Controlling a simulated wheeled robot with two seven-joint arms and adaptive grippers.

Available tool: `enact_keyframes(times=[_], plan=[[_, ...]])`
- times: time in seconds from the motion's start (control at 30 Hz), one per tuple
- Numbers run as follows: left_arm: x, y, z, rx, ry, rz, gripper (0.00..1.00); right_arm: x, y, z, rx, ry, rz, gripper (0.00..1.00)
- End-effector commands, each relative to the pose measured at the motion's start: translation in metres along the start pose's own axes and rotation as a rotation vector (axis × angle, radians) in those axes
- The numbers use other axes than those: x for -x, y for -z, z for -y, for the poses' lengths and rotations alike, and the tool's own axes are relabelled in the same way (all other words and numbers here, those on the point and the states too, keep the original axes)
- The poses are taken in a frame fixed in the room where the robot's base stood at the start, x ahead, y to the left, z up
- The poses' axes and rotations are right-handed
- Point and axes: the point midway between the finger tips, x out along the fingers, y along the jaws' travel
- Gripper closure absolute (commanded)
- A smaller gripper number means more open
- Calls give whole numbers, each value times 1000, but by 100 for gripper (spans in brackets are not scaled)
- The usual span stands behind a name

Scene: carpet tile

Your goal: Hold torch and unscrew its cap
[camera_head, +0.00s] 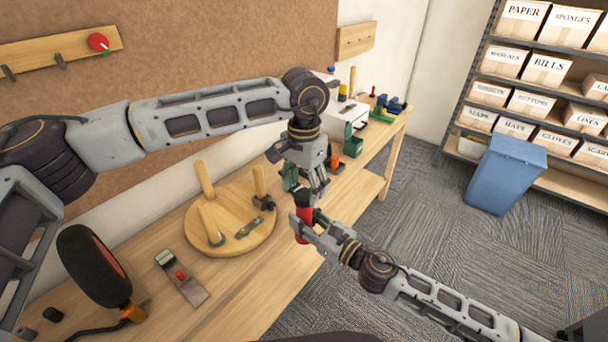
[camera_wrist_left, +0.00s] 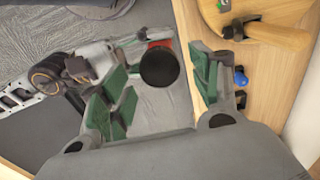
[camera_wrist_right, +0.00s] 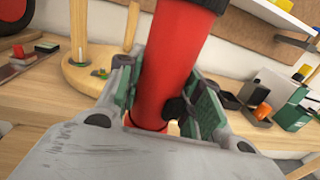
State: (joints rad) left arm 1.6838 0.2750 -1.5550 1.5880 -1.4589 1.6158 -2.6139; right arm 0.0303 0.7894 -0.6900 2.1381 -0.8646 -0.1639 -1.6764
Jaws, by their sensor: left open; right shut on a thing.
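The torch has a red body (camera_head: 301,232) and a black cap (camera_head: 302,195) at its upper end. It stands roughly upright in my right gripper (camera_head: 302,227), near the front edge of the workbench. In the right wrist view my right gripper's green pads (camera_wrist_right: 165,98) are shut on the red body (camera_wrist_right: 170,62); a small black button shows beside one pad. My left gripper (camera_head: 308,186) is open and points down just above the cap. In the left wrist view the round black cap (camera_wrist_left: 160,68) shows between its parted green pads (camera_wrist_left: 158,88), apart from both.
A round wooden stool top (camera_head: 225,243) with upright legs lies on the workbench (camera_head: 262,296), left of the torch. A white box (camera_head: 346,119) stands behind. A blue bin (camera_head: 508,175) stands right.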

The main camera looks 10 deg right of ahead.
Motion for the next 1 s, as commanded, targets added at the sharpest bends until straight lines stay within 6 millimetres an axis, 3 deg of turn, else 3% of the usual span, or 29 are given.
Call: enact_keyframes(times=[0.3,0.63,1.0], plan=[[-22,0,0,1,1,-1,37,0,-1,0,0,0,2,100],[-24,0,0,1,0,-1,37,0,-1,0,1,0,2,100],[-24,0,1,1,1,-1,83,0,-1,0,0,0,2,100]])
